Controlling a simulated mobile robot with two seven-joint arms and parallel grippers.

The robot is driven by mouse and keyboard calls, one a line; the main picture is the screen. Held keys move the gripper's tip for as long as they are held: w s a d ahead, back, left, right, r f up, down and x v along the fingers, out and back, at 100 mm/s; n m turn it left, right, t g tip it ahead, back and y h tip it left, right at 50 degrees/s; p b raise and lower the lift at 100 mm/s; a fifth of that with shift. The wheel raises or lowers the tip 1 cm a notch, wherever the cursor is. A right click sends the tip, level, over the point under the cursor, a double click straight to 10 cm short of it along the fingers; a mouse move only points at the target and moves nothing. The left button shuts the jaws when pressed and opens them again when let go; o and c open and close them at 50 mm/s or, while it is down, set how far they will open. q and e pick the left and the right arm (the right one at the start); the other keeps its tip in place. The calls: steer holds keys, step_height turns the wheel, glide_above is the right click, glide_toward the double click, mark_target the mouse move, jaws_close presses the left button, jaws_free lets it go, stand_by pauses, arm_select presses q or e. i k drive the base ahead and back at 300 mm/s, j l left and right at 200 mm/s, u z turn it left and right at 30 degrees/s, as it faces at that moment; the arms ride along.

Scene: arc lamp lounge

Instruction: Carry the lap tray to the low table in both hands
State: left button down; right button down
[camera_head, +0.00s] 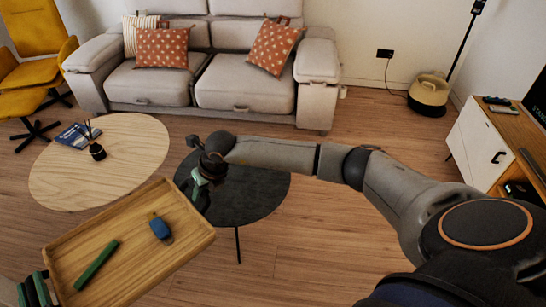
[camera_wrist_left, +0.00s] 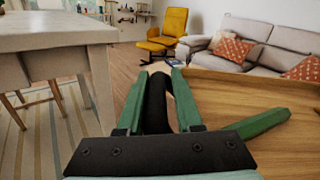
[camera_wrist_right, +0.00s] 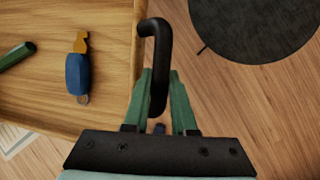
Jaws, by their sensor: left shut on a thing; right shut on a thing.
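The lap tray (camera_head: 140,270) is light wood with a raised rim and black end handles, at the lower left of the head view. My left gripper (camera_head: 38,290) is shut on its near left handle (camera_wrist_left: 156,100). My right gripper (camera_head: 201,183) is shut on the opposite handle (camera_wrist_right: 161,50). A green stick-like item (camera_head: 97,264) and a blue item with an orange end (camera_wrist_right: 77,72) lie apart on the tray. Two low tables show: a pale wooden oval one (camera_head: 65,180) and a dark round one (camera_head: 255,190). My right gripper and the tray's corner overlap the dark one in the picture.
Magazines (camera_head: 78,136) and a dark reed diffuser (camera_head: 97,152) stand on the pale table. A grey sofa (camera_head: 240,88) with cushions is behind. A yellow chair (camera_head: 30,72) is far left, a white cabinet (camera_head: 480,145) right. A larger table (camera_wrist_left: 50,32) is beside my left gripper.

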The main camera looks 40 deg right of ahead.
mark_target(248, 183)
steer(key=z, duration=1.5)
steer(key=i+j+z, duration=0.25)
steer(key=i+j, duration=0.5)
steer(key=j, duration=0.2)
steer(key=i+j, duration=0.5)
steer(key=j, duration=0.15)
